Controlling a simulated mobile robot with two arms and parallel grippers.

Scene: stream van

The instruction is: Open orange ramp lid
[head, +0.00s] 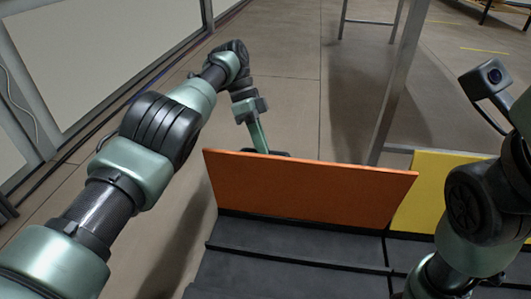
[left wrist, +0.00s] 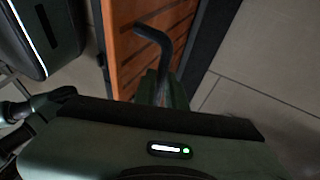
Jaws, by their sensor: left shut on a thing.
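The orange ramp lid (head: 310,190) stands raised, close to upright, at the far edge of a dark grey ribbed ramp (head: 300,262) in the head view. My left gripper (head: 265,151) reaches down behind the lid's top edge, and its fingertips are hidden there. In the left wrist view the orange lid (left wrist: 150,22) shows its other face with dark slots. A dark bent handle (left wrist: 157,36) stands out from it. My left gripper (left wrist: 163,88) is shut on this handle. My right arm is at the right of the head view; its gripper is out of frame.
A yellow panel (head: 432,185) stands just right of the orange lid. A grey metal post (head: 398,85) rises behind them. A glass-panelled wall (head: 90,70) runs along the left. The tiled floor (head: 285,60) beyond the lid is clear.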

